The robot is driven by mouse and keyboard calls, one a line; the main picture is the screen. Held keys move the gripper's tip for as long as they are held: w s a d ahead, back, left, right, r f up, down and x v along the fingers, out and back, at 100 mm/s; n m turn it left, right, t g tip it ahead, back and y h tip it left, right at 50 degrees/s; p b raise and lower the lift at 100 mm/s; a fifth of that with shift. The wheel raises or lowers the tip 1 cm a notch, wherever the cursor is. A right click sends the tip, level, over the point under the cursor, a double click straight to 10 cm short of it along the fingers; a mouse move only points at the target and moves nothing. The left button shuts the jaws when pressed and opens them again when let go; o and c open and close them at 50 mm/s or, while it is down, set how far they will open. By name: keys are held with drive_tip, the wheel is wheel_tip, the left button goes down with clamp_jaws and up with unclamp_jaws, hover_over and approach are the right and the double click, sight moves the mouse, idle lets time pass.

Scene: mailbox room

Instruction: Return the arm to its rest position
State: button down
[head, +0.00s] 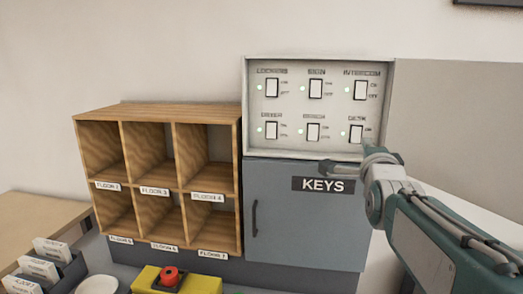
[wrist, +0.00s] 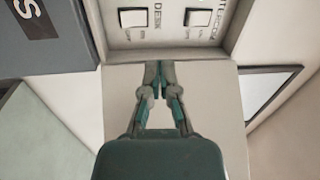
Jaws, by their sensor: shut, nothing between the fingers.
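My arm reaches in from the right edge of the head view, with my gripper (head: 330,167) in front of the lower edge of the switch panel (head: 389,100). The wrist view shows my gripper (wrist: 158,72) with its fingers together and nothing between them. In that view the panel's switches (wrist: 133,18) are just beyond the fingertips. I cannot tell whether the fingers touch the panel. The panel has two rows of white rocker switches with lit green lamps beside them.
A grey KEYS cabinet (head: 300,225) is below the panel. A wooden pigeonhole shelf (head: 180,112) stands to its left. A yellow box with a red button (head: 170,276), a round white object (head: 97,285) and a dark card tray (head: 70,270) are in front. Plain wall is at upper left.

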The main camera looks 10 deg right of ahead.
drive_tip(key=s+a+f+n+g+y, duration=0.1)
drive_tip(key=s+a+f+n+g, duration=0.3)
drive_tip(key=s+f+n, duration=0.2)
drive_tip(key=s+a+f+n+g+y, duration=0.2)
drive_tip(key=s+a+f+n+g, duration=0.2)
drive_tip(key=s+f+n, duration=0.3)
drive_tip(key=s+a+f+n+g+y, duration=0.2)
drive_tip(key=s+a+f+n+g, duration=0.2)
drive_tip(key=s+f+n, duration=0.3)
drive_tip(key=s+f+g, duration=0.1)
drive_tip(key=s+f, duration=0.4)
drive_tip(key=shift+a+f, duration=0.35)
